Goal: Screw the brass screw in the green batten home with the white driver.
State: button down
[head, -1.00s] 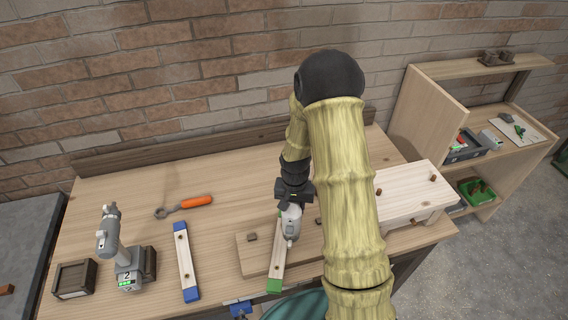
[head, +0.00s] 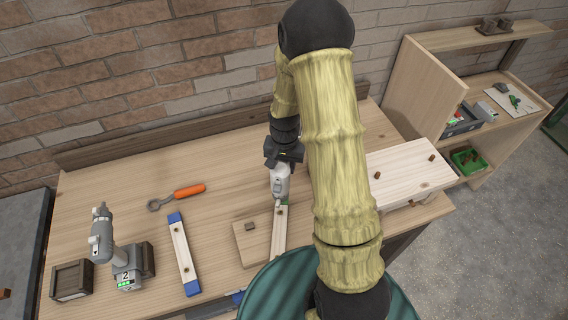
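My gripper (head: 284,156) is shut on the white driver (head: 280,181), held nose down over the far end of the green batten. The green batten (head: 278,236) is a pale strip with a green far end (head: 284,203); it lies on a wooden board, and its near end is hidden behind my body. A small brownish screw (head: 281,212) shows on the batten, just nearer than the driver's nose. I cannot tell whether the driver touches anything or how deep the screw sits.
A blue-ended batten (head: 184,258) and an orange-handled wrench (head: 177,197) lie to the left. A second, grey driver (head: 103,240) stands in a dock (head: 128,278) beside a dark crate (head: 72,280). A pale wooden stand (head: 410,172) is at right. The bench behind the wrench is clear.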

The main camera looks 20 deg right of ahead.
jog(key=shift+f+b, duration=2.25)
jog(key=shift+f, duration=0.5)
jog(key=shift+f+b, duration=1)
jog(key=shift+f, duration=0.35)
dwell(0.7)
notch_tip(320, 180, up, 3)
jog(key=shift+r+p, duration=0.1)
jog(key=shift+p, duration=1)
